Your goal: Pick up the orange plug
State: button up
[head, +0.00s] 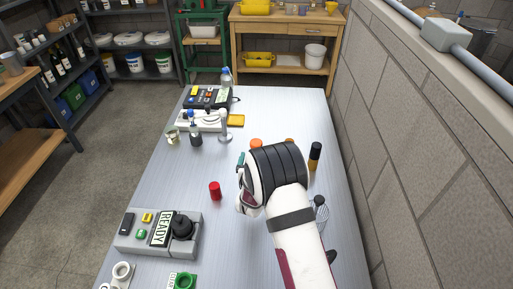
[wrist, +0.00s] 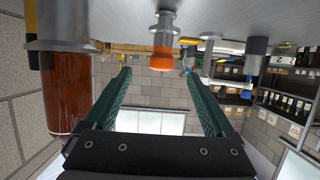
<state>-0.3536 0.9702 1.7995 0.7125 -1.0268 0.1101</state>
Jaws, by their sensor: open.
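An orange plug (head: 256,143) shows on the table just beyond my arm in the head view, partly hidden by it. In the wrist view, where the tabletop is along the upper edge, an orange piece (wrist: 162,57) with a pale grey, flanged part hangs from that edge, a little beyond the fingertips and between them. My gripper (wrist: 157,75) is open, its two green fingers apart with nothing between them. In the head view only a bit of a teal finger (head: 241,160) shows. A second small orange thing (head: 290,140) peeks out behind my arm.
A red cylinder (head: 215,191) stands left of my arm, and a dark bottle with amber base (head: 315,157) right. A large amber cylinder (wrist: 70,90) fills the wrist view's left side. The table (head: 190,165) is clear mid-left.

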aim_at(256, 143)
jog(key=x, duration=0.6)
jog(key=r+x, duration=0.1)
jog(key=x, duration=0.2)
jog(key=shift+w+a, duration=0.15)
jog(key=shift+w, duration=0.05)
grip_shut()
